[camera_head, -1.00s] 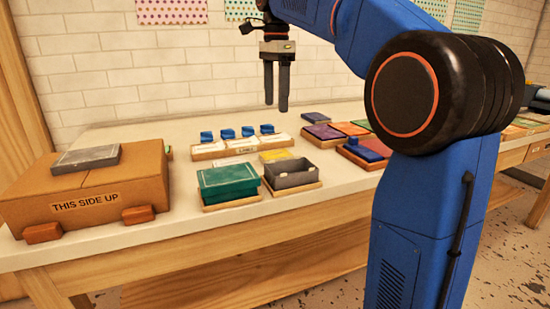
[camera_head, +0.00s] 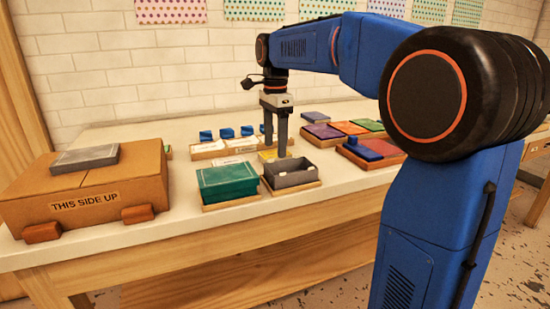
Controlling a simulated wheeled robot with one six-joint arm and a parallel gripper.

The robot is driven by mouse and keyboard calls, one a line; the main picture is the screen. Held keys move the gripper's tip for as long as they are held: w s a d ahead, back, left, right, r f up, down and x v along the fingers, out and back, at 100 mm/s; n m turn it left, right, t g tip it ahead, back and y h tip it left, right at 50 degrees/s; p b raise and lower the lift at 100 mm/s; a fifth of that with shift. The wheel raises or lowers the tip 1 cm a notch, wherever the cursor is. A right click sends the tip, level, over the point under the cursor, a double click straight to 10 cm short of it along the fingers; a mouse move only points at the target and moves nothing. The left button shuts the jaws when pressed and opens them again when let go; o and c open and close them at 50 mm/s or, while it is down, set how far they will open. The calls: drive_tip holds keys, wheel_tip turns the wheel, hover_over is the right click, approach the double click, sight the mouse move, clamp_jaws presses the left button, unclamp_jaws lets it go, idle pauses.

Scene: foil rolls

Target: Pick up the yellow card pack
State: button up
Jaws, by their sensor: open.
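The yellow card pack (camera_head: 267,155) lies on the table behind the grey open box. Only its left part shows, as my gripper covers the rest. My gripper (camera_head: 275,152) points straight down over the pack with its fingers apart. The fingertips reach down close to the pack, just behind the grey box's rear edge. I cannot tell whether the fingers touch the pack or stand around it.
The grey open box (camera_head: 291,174) stands on a wooden tray in front, and a green box (camera_head: 227,181) stands to its left. A wooden rack with blue-topped items (camera_head: 226,133) is behind. Coloured packs (camera_head: 349,128) lie to the right. A cardboard box (camera_head: 95,190) fills the left end.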

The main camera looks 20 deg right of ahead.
drive_tip(key=shift+f, duration=1.25)
drive_tip(key=shift+c, duration=0.6)
drive_tip(key=c, duration=1.1)
